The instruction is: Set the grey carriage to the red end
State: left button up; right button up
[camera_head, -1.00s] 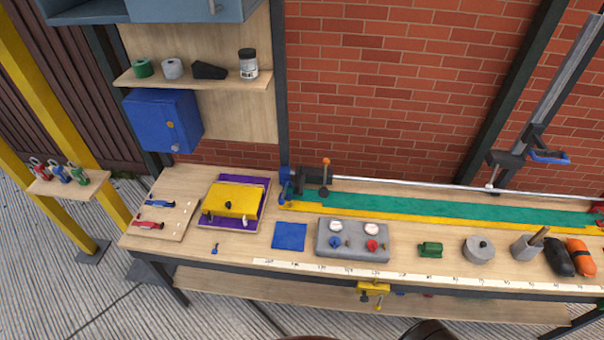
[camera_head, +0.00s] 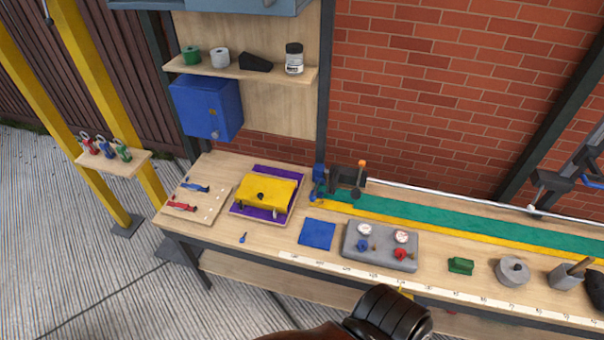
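A dark grey carriage (camera_head: 348,178) with an orange-topped knob (camera_head: 362,164) sits on the long rail (camera_head: 450,197) at the back of the bench. It is close beside the blue end (camera_head: 319,181), at the rail's left. The rail runs off the right edge of the picture, and no red end shows now. A dark, ribbed part of my own arm with a brown link shows at the bottom middle, in front of the bench. No fingertips of either gripper show.
A green strip with a yellow edge (camera_head: 480,228) lies along the rail. In front are a blue square (camera_head: 317,233), a grey gauge box (camera_head: 380,246), a green block (camera_head: 460,265) and a round grey weight (camera_head: 512,271). A yellow case (camera_head: 266,192) lies on the left.

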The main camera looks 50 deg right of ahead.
aim_at(346, 182)
jog(key=u, duration=0.05)
jog(key=i, duration=0.35)
jog(key=z, duration=1.25)
